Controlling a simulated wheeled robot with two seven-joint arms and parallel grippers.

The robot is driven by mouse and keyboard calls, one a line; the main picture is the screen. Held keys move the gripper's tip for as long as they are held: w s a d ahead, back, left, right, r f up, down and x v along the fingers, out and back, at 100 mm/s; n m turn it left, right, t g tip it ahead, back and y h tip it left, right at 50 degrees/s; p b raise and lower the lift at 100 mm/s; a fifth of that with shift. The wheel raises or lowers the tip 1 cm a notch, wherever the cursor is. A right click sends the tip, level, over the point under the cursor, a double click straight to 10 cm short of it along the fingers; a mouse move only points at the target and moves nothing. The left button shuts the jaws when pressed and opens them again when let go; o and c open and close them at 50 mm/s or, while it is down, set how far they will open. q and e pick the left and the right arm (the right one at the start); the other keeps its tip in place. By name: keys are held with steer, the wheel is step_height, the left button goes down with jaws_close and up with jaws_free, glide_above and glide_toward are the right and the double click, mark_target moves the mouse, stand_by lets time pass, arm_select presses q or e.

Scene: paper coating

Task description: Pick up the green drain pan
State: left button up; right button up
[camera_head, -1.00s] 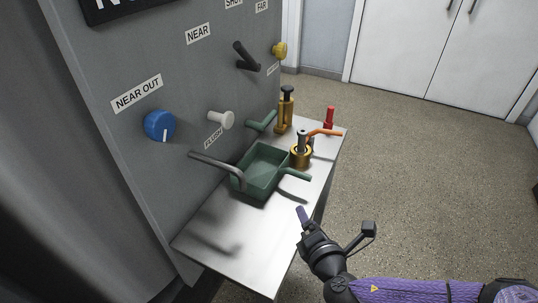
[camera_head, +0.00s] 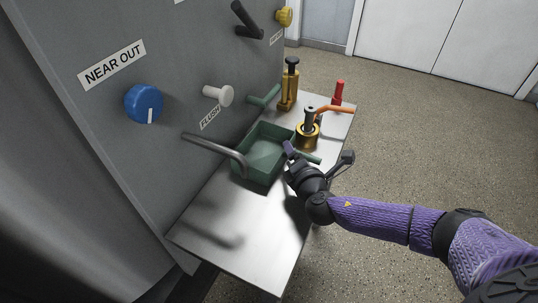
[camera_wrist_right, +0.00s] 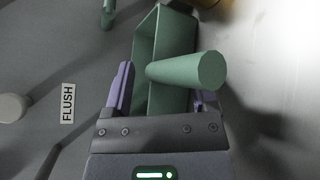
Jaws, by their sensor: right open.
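The green drain pan (camera_head: 262,158) sits on the metal shelf, an open rectangular tray with a bar handle (camera_head: 312,158) on its near right side. In the right wrist view the pan (camera_wrist_right: 177,40) is ahead, and its round handle (camera_wrist_right: 190,70) points toward the camera. My right gripper (camera_head: 318,156) is open at the pan's right side, with its fingers on either side of the handle. In the right wrist view the gripper (camera_wrist_right: 163,90) shows a purple finger on each side of the handle, not closed on it. My left gripper is not in view.
A grey bent pipe (camera_head: 215,148) reaches over the pan's left side. A brass pot with an orange handle (camera_head: 308,132), a brass cylinder (camera_head: 290,85) and a red-topped item (camera_head: 338,92) stand behind. The shelf's front (camera_head: 240,235) is clear. A grey panel with knobs (camera_head: 145,103) stands at left.

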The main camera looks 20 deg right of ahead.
jaws_close()
steer(key=shift+r, duration=0.1)
stand_by(0.3)
